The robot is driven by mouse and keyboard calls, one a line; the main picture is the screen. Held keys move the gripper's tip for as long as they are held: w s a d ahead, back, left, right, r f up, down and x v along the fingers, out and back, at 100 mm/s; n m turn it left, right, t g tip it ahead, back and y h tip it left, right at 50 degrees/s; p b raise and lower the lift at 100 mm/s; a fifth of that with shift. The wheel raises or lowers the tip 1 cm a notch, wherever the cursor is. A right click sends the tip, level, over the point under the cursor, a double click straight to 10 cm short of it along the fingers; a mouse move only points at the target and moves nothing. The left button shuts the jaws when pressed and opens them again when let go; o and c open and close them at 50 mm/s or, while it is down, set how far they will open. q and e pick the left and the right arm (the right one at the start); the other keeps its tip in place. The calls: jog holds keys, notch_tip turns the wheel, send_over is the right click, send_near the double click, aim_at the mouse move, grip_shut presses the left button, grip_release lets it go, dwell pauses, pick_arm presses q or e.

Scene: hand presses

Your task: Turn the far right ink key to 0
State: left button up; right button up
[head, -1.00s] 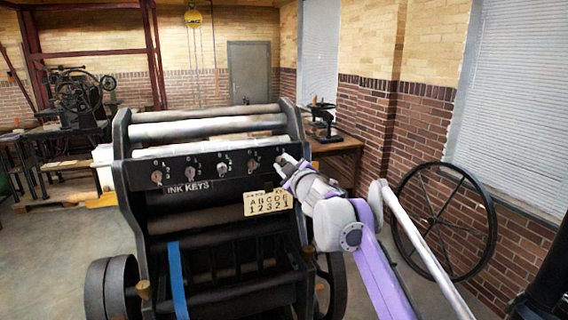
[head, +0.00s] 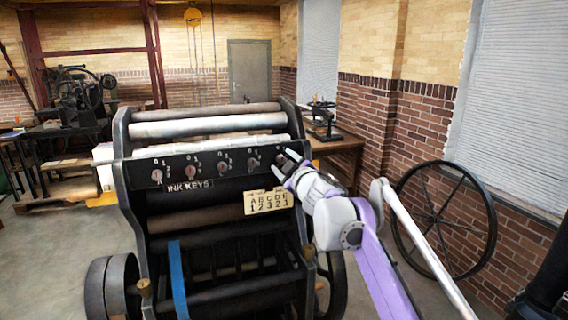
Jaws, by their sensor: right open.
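A row of ink keys runs along the black panel of the press (head: 135,205), above the white INK KEYS label (head: 189,185). The leftmost key (head: 157,175), the second (head: 191,171), the third (head: 224,167) and the fourth (head: 253,163) show as small round knobs. The far right key is at the panel's right end, hidden or too small to make out behind my right gripper (head: 284,166). That gripper is open, its fingers pointing at this end of the panel. I cannot tell whether it touches the key. My left gripper is not in view.
A cream card (head: 268,201) reading ABCDE over 12321 is on the press below the keys. A large spoked wheel (head: 444,217) stands by the brick wall at right. A wooden table (head: 345,145) with a small press is behind. Floor at left is open.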

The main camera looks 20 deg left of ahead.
jog(key=shift+s+d+f, duration=0.1)
jog(key=shift+s+d, duration=0.15)
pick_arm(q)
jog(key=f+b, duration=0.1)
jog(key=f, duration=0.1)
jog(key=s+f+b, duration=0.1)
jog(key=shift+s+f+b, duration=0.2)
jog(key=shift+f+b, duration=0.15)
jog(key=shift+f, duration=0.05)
pick_arm(e)
jog(key=v, duration=1)
jog(key=shift+a, duration=0.1)
